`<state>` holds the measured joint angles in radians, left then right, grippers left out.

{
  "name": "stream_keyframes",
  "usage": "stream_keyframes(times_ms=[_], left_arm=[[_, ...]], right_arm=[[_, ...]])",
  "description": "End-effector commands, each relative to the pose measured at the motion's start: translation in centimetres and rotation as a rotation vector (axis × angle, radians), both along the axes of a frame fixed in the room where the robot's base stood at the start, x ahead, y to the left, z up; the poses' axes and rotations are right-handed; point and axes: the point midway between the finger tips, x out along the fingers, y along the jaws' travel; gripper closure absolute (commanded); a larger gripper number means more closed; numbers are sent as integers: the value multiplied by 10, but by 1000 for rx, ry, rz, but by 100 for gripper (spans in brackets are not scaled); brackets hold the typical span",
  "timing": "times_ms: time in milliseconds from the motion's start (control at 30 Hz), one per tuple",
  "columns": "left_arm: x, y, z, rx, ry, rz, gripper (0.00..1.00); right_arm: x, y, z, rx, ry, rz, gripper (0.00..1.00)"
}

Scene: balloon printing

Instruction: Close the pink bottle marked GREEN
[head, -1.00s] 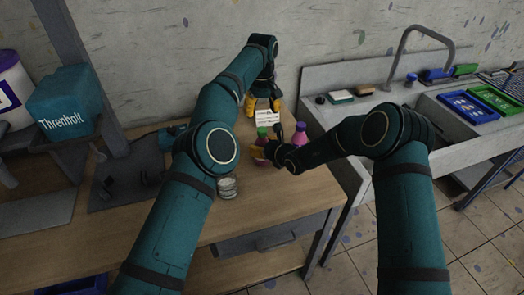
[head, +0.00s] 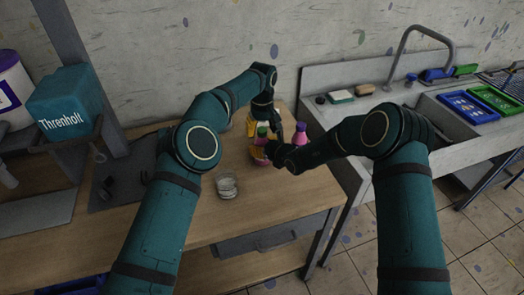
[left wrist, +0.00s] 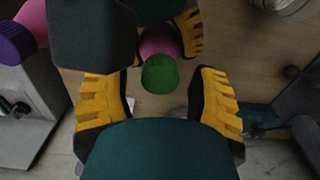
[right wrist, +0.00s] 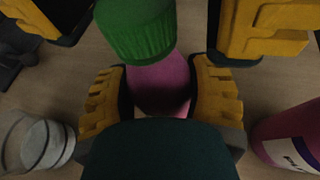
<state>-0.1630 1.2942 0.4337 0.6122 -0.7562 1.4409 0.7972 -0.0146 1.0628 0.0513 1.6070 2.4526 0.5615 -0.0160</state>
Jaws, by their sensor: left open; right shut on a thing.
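The pink bottle (right wrist: 160,85) with a green cap (right wrist: 135,28) stands on the wooden table. The cap sits at its top; whether it is fully seated I cannot tell. My right gripper (right wrist: 162,97) is shut around the bottle's body. My left gripper (left wrist: 160,88) is open above, its yellow fingers on either side of the green cap (left wrist: 160,75), apart from it. In the head view the green cap (head: 262,131) shows between the arms, and the fingers hide much of the bottle. The bottle's mark is not readable.
A second pink bottle (head: 300,139) with a purple cap stands close on the right; its label shows in the right wrist view (right wrist: 290,140). A clear glass jar (head: 227,187) stands in front to the left. A sink (head: 430,105) is at the right.

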Motion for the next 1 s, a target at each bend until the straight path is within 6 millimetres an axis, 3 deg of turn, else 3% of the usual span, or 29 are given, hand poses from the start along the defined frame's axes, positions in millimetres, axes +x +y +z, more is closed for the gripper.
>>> stream_keyframes(times_ms=[233, 400, 433, 767, 1000], left_arm=[[0, 0, 0, 0, 0, 0, 38], [0, 0, 0, 0, 0, 0, 98], [0, 0, 0, 0, 0, 0, 100], [0, 0, 0, 1, 0, -10, 100], [0, 1, 0, 2, 0, -290, 100]], right_arm=[[0, 0, 1, 1, -1, 0, 100], [0, 0, 1, 1, -1, 0, 100], [0, 0, 1, 1, -1, 0, 100], [0, 0, 1, 1, -2, 0, 100], [0, 0, 1, 1, -2, 0, 100]])
